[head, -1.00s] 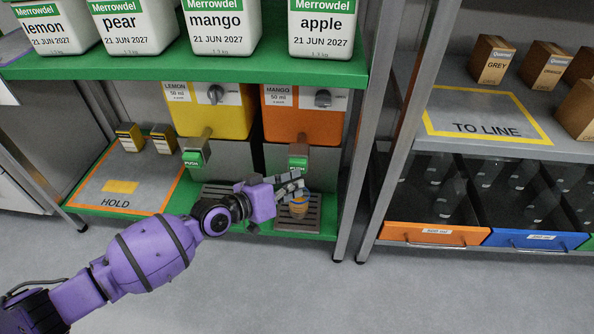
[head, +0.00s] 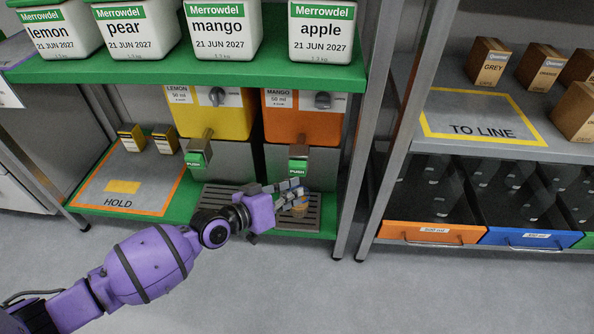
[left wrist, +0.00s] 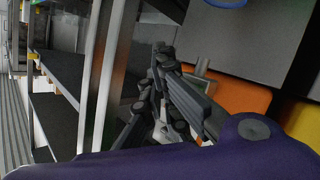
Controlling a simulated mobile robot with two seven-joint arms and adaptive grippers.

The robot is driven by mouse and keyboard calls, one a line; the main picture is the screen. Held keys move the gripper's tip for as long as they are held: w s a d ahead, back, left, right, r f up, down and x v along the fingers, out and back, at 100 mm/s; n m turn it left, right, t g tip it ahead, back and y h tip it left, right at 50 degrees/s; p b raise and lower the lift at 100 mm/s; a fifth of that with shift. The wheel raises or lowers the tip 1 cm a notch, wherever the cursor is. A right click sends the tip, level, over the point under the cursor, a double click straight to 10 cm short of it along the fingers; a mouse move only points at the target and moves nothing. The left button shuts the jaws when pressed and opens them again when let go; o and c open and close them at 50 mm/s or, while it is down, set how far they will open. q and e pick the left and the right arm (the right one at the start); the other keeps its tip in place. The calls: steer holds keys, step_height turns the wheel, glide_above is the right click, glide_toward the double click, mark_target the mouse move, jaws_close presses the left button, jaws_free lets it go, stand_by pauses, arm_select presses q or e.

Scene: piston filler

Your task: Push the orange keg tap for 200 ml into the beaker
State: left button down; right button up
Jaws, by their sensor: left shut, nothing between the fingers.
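The orange keg (head: 303,126), labelled MANGO 50 ml, stands on the lower green shelf. Its tap has a green PUSH face (head: 298,166) at the front. A small beaker (head: 299,211) with orange-brown contents stands on the drip grate below the tap, partly hidden by my fingers. My left gripper (head: 300,190) is shut and empty, just below the tap and in front of or above the beaker. I cannot tell whether it touches either. The left wrist view shows the dark fingers (left wrist: 185,105) with an orange surface (left wrist: 240,97) behind them. My right gripper is not in view.
A yellow lemon keg (head: 212,120) with its own PUSH tap stands to the left. The HOLD mat (head: 125,180) bears two small boxes. White canisters stand on the shelf above. A metal post (head: 360,170) stands to the right, beside a rack with drawers.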

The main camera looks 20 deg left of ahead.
arm_select(q)
steer(key=s+p, duration=0.1)
steer(key=s, duration=0.1)
steer(key=s+d+p, duration=0.1)
steer(key=s, duration=0.1)
steer(key=shift+s+d, duration=0.15)
stand_by(0.8)
stand_by(0.7)
stand_by(0.8)
stand_by(0.4)
